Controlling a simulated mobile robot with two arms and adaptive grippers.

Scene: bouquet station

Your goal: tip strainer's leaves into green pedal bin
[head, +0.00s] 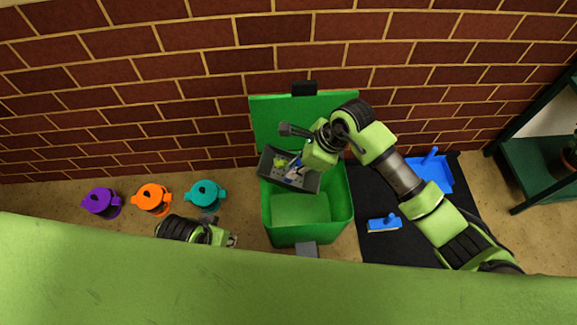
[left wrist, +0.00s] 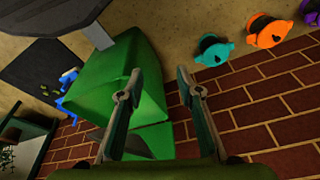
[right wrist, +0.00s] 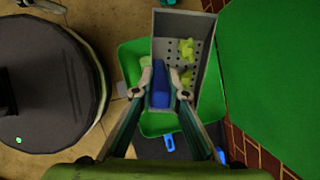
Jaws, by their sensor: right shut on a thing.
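The grey strainer (head: 267,166) is a box with small holes, held over the open green pedal bin (head: 310,238). Yellow-green leaves (right wrist: 186,48) lie inside the strainer (right wrist: 208,75). My right gripper (head: 298,166) is shut on the strainer's blue handle (right wrist: 161,88). I cannot tell exactly how far the strainer is tilted. The bin's lid (head: 275,120) stands raised against the wall, and its grey pedal (head: 307,249) shows at the front. My left gripper (head: 232,241) is left of the bin; in the left wrist view its fingers (left wrist: 157,76) are apart and empty.
Teal (head: 205,194), orange (head: 152,198) and purple (head: 101,202) pots stand in a row at left. A black mat (head: 375,260) at right holds a blue brush (head: 384,223) and dustpan (head: 432,172). A green shelf (head: 535,165) is far right. A brick wall (head: 200,70) closes the back.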

